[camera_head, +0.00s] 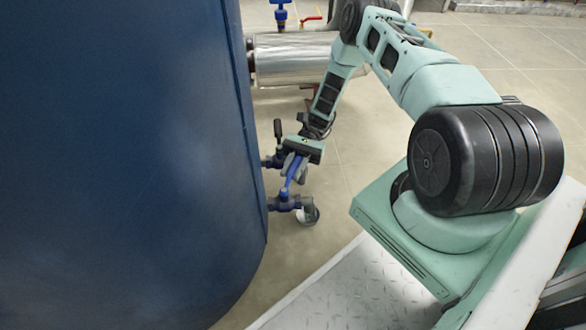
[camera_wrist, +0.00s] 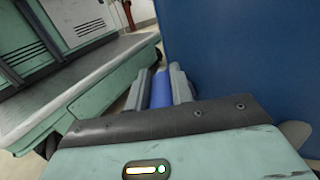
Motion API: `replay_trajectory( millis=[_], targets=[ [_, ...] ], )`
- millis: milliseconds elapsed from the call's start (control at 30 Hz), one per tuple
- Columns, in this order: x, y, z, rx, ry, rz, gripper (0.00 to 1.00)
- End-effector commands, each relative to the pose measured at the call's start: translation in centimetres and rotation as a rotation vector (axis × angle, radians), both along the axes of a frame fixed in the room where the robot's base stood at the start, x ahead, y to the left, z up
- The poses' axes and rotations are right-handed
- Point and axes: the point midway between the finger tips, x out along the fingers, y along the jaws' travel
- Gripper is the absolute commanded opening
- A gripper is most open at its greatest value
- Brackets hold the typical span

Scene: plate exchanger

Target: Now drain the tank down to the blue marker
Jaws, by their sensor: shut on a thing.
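The big blue tank (camera_head: 130,160) fills the left of the head view; it also shows in the wrist view (camera_wrist: 240,55). A blue valve (camera_head: 284,201) with a downward spout sits low on the tank's right side. My gripper (camera_head: 292,172) is shut on the valve's blue handle (camera_head: 291,175), which slants up from the valve body. In the wrist view the handle (camera_wrist: 161,90) lies between the two grey fingers. A second valve with a black handle (camera_head: 278,130) is just behind my gripper. No blue marker or liquid level shows in either view.
A shiny metal pipe (camera_head: 292,60) runs from behind the tank, with a red-handled valve (camera_head: 311,18) and a blue valve (camera_head: 281,15) near it. A grey cup-like thing (camera_head: 310,215) is under the spout.

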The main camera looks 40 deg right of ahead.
Motion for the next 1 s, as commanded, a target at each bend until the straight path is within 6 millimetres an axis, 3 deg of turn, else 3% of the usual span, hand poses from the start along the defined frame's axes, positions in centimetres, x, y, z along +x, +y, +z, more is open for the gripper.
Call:
replay_trajectory(
  millis=[133, 167, 200, 233, 633, 1000],
  targets=[
    [0.1, -0.1, -0.1, -0.004, -0.003, -0.002, 0.00],
    [0.1, -0.1, -0.1, -0.004, -0.003, -0.002, 0.31],
    [0.1, -0.1, -0.1, -0.004, -0.003, -0.002, 0.42],
    [0.1, -0.1, -0.1, -0.003, -0.003, -0.002, 0.45],
    [0.4, -0.7, 0.0, -0.002, -0.002, -0.004, 0.45],
    [3.7, -6.6, 0.0, -0.003, -0.004, -0.005, 0.45]
  ],
)
